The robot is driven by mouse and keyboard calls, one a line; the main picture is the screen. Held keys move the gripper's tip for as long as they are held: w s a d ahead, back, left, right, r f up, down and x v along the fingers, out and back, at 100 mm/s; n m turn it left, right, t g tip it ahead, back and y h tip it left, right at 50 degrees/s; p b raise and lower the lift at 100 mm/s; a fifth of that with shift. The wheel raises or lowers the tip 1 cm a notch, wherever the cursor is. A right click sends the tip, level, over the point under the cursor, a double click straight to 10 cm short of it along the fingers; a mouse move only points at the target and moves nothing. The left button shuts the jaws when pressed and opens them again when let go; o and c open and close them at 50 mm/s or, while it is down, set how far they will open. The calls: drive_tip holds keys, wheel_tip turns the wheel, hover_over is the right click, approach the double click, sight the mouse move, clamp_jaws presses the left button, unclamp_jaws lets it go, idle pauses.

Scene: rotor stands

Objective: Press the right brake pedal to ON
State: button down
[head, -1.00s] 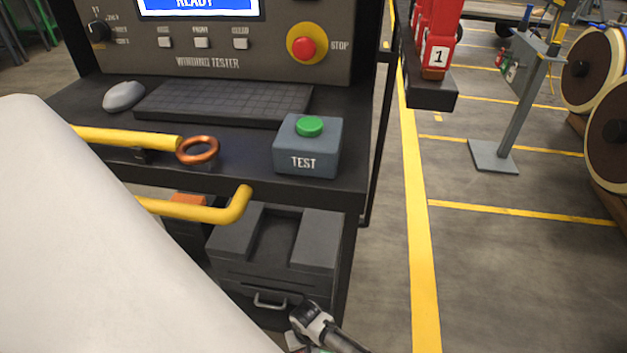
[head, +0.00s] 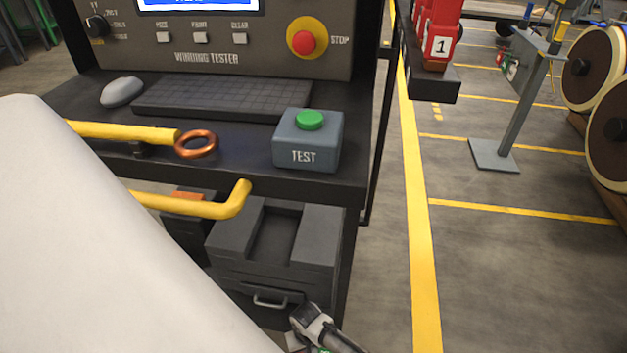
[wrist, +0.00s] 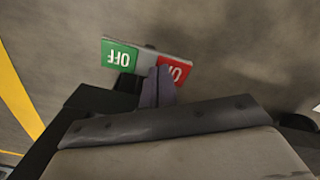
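The brake pedal plate (wrist: 147,58) shows in the upper middle of the wrist view, tilted and upside down. Its green half (wrist: 119,56) reads OFF and its red half (wrist: 174,68) reads ON. My gripper (wrist: 158,80) has its two grey fingers close together, with nothing visible between them. The fingertips overlap the red ON half and hide part of its lettering. I cannot tell whether they touch it. In the head view my wrist is at the bottom edge, low beside the cart, and the pedal cannot be made out clearly.
A black cart carries a winding tester (head: 200,60), a keyboard (head: 222,97), a TEST box (head: 308,145) and a copper ring (head: 196,144). A yellow rail (head: 190,203) sticks out in front. A grey drawer unit (head: 265,265) sits below. Open floor lies right, with a grey stand (head: 493,155).

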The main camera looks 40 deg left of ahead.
drive_tip(key=shift+f, duration=0.2)
wheel_tip(320, 180, up, 7)
drive_tip(key=p, duration=0.7)
idle(0.6)
